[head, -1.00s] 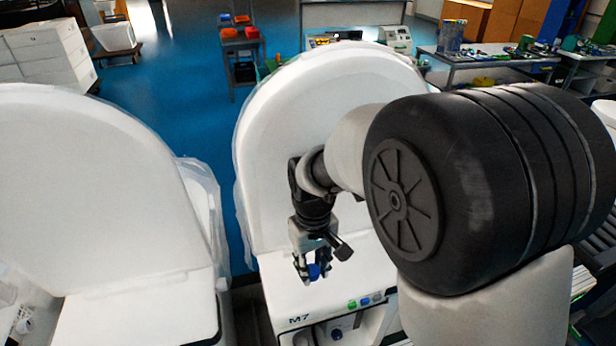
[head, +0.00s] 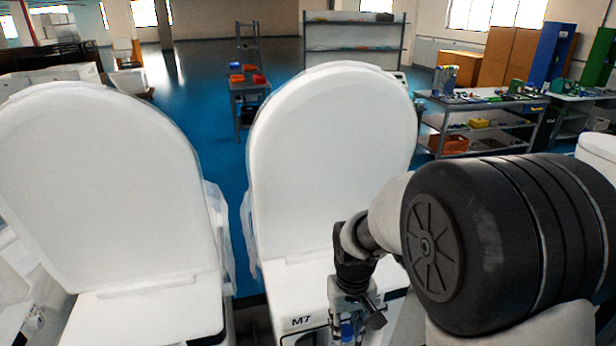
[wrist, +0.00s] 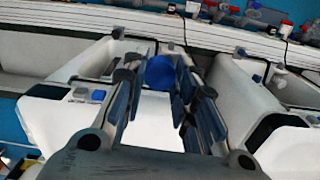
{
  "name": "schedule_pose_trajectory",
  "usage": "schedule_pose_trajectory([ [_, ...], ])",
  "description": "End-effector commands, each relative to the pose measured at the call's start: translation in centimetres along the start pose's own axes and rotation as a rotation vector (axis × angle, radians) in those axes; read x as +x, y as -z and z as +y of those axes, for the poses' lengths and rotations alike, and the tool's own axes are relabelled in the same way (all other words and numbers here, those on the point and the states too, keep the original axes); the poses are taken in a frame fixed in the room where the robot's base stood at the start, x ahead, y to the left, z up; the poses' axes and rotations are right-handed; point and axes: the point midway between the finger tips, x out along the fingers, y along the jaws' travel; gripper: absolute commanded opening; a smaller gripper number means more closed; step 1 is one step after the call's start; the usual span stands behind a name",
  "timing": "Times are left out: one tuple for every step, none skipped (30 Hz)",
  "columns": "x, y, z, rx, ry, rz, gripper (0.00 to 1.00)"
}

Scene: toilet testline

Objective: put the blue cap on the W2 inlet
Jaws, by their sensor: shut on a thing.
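My gripper (head: 349,325) is shut on the blue cap (head: 347,332), in front of the white toilet unit marked M7 (head: 301,321) in the head view. In the wrist view, the round blue cap (wrist: 160,72) sits between the fingertips of my gripper (wrist: 163,82). The cap looks clear of any fitting there, but its far side is hidden. I cannot make out the W2 inlet or its label in either view.
The raised white lid (head: 330,165) of the M7 unit stands behind my arm. Another white unit (head: 150,315) with a raised lid (head: 95,190) stands at left, a narrow gap between. Blue floor (head: 200,110) lies open behind.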

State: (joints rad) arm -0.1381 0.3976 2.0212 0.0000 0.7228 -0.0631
Motion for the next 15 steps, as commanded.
schedule_pose_trajectory([
  [2.0,-0.4,1.2,0.041,0.000,-0.003,0.17],
  [2.7,-0.6,1.8,0.063,0.000,-0.004,0.17],
  [3.6,-0.8,2.6,0.092,0.000,-0.003,0.17],
  [4.2,-1.0,3.2,0.113,0.000,-0.002,0.17],
  [4.7,-1.2,3.7,0.132,0.000,-0.003,0.17],
  [5.3,-1.4,4.2,0.153,0.000,-0.003,0.17],
  [5.7,-1.5,4.6,0.166,0.000,-0.001,0.17],
  [6.0,-1.6,4.9,0.177,0.000,-0.001,0.17],
  [6.2,-1.7,5.1,0.188,0.000,0.000,0.17],
  [6.3,-1.8,5.3,0.194,0.000,0.000,0.17],
  [6.4,-1.8,5.4,0.199,0.000,0.000,0.17],
  [6.4,-1.8,5.5,0.202,0.000,0.000,0.17],
  [6.4,-1.8,5.5,0.204,0.000,0.000,0.17],
  [6.4,-1.8,5.5,0.204,0.000,0.000,0.17],
  [6.3,-1.8,5.5,0.204,0.000,0.000,0.17],
])
